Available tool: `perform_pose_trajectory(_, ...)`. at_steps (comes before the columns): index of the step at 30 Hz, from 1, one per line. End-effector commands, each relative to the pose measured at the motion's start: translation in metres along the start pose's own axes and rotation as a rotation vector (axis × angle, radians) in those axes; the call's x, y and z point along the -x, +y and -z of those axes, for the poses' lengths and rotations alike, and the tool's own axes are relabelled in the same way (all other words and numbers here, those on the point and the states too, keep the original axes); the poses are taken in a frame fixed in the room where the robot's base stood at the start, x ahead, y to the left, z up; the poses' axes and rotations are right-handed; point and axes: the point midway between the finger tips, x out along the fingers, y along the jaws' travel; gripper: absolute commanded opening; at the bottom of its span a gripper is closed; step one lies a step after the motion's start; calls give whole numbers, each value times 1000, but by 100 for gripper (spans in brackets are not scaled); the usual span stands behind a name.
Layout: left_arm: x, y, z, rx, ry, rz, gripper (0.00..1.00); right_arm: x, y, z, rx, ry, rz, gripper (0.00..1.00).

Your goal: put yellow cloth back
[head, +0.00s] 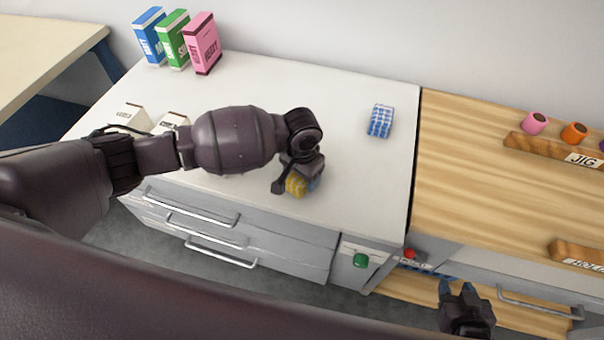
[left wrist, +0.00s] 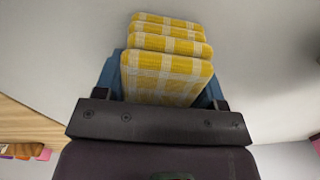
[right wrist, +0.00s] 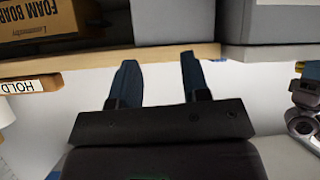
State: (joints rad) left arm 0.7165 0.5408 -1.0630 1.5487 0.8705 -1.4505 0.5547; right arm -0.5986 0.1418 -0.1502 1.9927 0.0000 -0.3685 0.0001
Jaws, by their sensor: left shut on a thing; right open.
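The yellow checked cloth (left wrist: 165,75), folded in several layers, sits between the blue fingers of my left gripper (left wrist: 165,85) in the left wrist view. In the head view the yellow cloth (head: 296,185) shows under my left gripper (head: 300,180), at the front part of the white counter. I cannot tell whether it touches the counter. A blue checked cloth (head: 380,121) lies on the white counter (head: 340,100) to the right. My right gripper (head: 458,288) is open and empty, low in front of the wooden counter; it also shows in the right wrist view (right wrist: 155,75).
Blue, green and pink boxes (head: 201,45) stand at the back left. Small white labelled items (head: 130,116) are partly behind my left arm. Drawers (head: 230,225) are below. A wooden counter (head: 490,180) at right holds a JIG rack (head: 550,150) with cups. The counter's back middle is clear.

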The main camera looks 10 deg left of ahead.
Motion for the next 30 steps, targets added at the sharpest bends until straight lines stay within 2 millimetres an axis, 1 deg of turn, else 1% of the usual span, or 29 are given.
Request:
perform_pose_trajectory(8,0,0,0,0,1,0,45,4,1,-9,-2,-19,-2,43)
perform_pose_trajectory(9,-1,0,0,0,1,0,65,4,1,-9,-2,-18,-2,43)
perform_pose_trajectory(14,-1,0,0,0,1,0,89,3,0,-8,-2,-16,-2,43)
perform_pose_trajectory(21,0,0,0,0,2,0,89,0,0,-1,0,-2,0,43)
perform_pose_trajectory(24,3,0,1,-1,3,0,89,-1,0,3,1,4,1,43)
perform_pose_trajectory(26,8,0,1,-1,4,0,89,-1,0,5,1,8,1,43)
perform_pose_trajectory(29,22,0,1,-1,5,1,89,0,0,9,1,11,1,43)
perform_pose_trajectory(30,29,0,1,-2,6,0,89,1,0,10,1,11,1,43)
